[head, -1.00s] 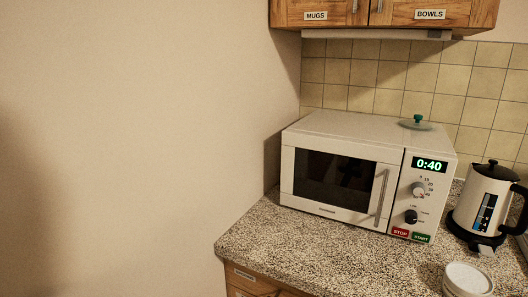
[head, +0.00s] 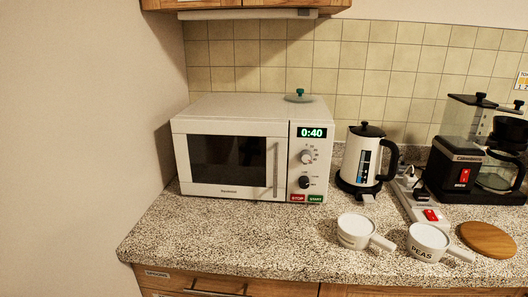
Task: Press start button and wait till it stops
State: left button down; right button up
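The white microwave (head: 231,113) stands on the speckled counter against the tiled wall, its door (head: 225,165) shut and its window dark. Its display (head: 311,133) reads 0:40 in green. The green START button (head: 316,198) is at the bottom right of the control panel, next to the red STOP button (head: 298,198). Two knobs sit above the buttons. Neither of my grippers is in the head view.
A glass lid with a green knob (head: 299,97) lies on the microwave. A white kettle (head: 363,155), a coffee maker (head: 461,170) and a power strip (head: 419,205) stand to the right. Two white handled bowls (head: 353,229) (head: 428,240) and a wooden disc (head: 487,239) sit in front. The counter before the microwave is clear.

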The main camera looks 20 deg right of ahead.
jog(key=shift+c, duration=0.3)
grip_shut()
dwell(1.5)
